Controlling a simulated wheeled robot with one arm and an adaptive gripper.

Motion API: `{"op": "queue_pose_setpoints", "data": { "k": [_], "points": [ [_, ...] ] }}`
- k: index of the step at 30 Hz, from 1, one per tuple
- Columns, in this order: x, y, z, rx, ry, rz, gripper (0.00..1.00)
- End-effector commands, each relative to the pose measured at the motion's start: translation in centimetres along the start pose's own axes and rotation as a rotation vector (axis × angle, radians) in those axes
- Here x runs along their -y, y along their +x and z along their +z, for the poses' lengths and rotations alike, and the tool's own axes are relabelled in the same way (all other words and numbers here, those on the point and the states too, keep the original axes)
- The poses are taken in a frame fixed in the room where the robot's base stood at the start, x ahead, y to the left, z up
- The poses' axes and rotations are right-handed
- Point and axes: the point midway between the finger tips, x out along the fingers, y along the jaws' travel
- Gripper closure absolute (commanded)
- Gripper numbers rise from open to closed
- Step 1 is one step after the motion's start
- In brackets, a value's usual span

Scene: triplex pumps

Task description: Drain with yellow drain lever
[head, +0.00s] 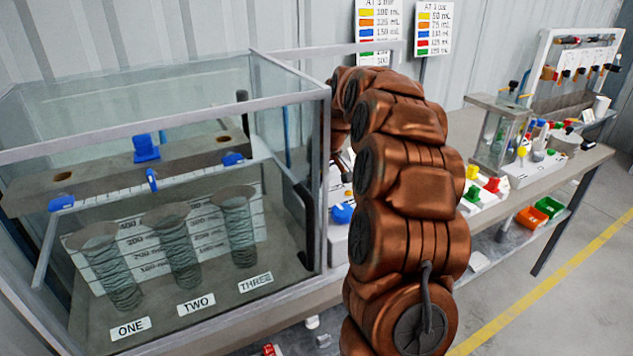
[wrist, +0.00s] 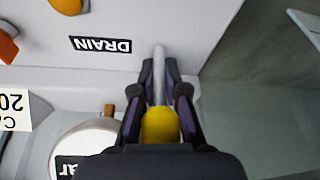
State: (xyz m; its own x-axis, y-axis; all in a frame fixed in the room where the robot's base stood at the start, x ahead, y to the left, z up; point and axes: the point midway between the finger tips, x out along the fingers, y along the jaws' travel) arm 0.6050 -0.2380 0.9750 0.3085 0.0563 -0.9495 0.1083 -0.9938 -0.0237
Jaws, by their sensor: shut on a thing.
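In the wrist view, the yellow drain lever is a grey rod with a yellow knob (wrist: 160,125) at its near end. The rod runs up to a light grey panel beside an upside-down DRAIN label (wrist: 100,45). My gripper (wrist: 159,75) has its dark fingers on both sides of the lever and is shut on it. The knob lies between the fingers, close to the palm. In the head view my copper-coloured arm hides the gripper and the lever.
A bench (head: 560,175) with coloured parts and racks is at right. In the wrist view, another yellow knob (wrist: 67,5) and a round white part (wrist: 85,140) are nearby.

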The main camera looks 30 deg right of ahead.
Motion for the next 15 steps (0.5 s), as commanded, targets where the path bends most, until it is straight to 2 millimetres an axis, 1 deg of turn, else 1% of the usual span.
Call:
{"op": "queue_pose_setpoints", "data": {
  "k": [1,6,8,15],
  "points": [
    [0.0,0.12,0.14,0.004,0.0,-0.001,0.87],
    [0.02,0.08,0.08,0.002,0.0,-0.001,0.69],
    [0.02,0.06,0.06,0.002,0.0,-0.001,0.64],
    [0.03,0.02,0.03,0.001,0.0,-0.001,0.64]
  ]
}}
